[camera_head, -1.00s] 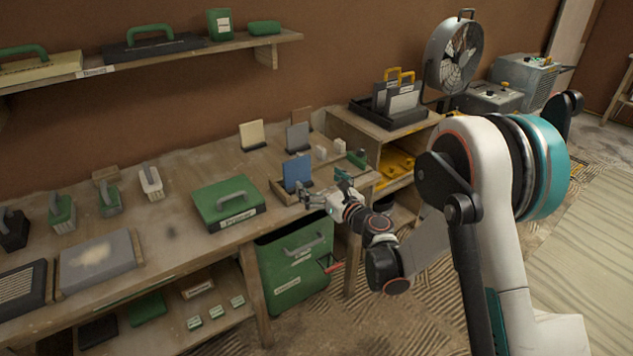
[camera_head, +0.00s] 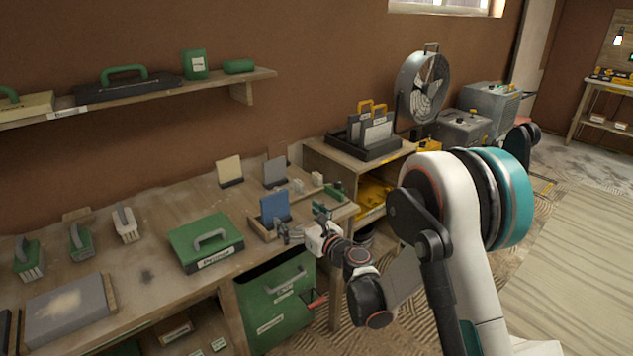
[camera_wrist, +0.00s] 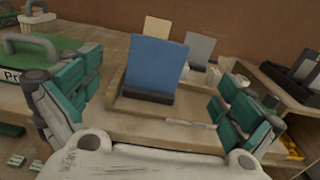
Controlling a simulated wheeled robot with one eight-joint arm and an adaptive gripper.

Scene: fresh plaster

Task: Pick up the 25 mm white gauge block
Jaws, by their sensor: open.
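Two small white blocks stand at the back right of the workbench in the head view, one at the left (camera_head: 299,186) and one at the right (camera_head: 317,179). I cannot read their sizes, so I cannot tell which is the 25 mm gauge block. In the wrist view, the white blocks show small behind the tray, at left (camera_wrist: 185,71) and right (camera_wrist: 212,74). My gripper (camera_head: 302,222) is open and empty at the bench's front edge, in front of the blocks. Its spread teal fingers (camera_wrist: 160,100) frame the tray in the wrist view.
A blue plate (camera_head: 275,207) stands upright in a wooden tray (camera_wrist: 112,108), between my gripper and the blocks. Cream (camera_head: 230,170) and grey (camera_head: 275,171) plates stand behind. A small green block (camera_head: 335,192) sits right of the white ones. A green case (camera_head: 190,240) lies left.

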